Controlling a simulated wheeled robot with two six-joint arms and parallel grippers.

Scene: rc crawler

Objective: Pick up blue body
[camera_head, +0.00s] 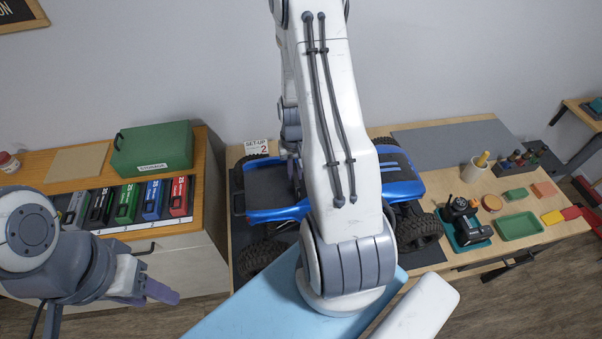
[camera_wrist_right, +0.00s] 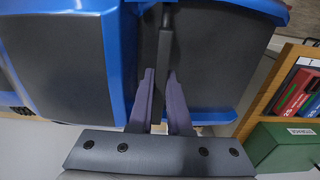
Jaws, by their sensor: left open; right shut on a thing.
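The blue body (camera_head: 400,178) with dark panels sits over the big black wheels of the crawler on the right-hand table in the head view. My right arm hides its middle. I cannot tell whether the body touches the chassis below. My right gripper (camera_head: 293,168) is at the body, partly hidden behind its own arm. In the right wrist view, my right gripper (camera_wrist_right: 161,82) is shut on a thin dark bar of the blue body (camera_wrist_right: 118,70). My left gripper (camera_head: 160,292) is open and empty at the lower left, in front of the cabinet and apart from the body.
A cabinet (camera_head: 150,246) on the left holds a green box (camera_head: 152,148) and a row of coloured cases (camera_head: 125,204). A controller (camera_head: 464,222), a green tray (camera_head: 519,226) and a cup (camera_head: 475,170) stand right of the crawler.

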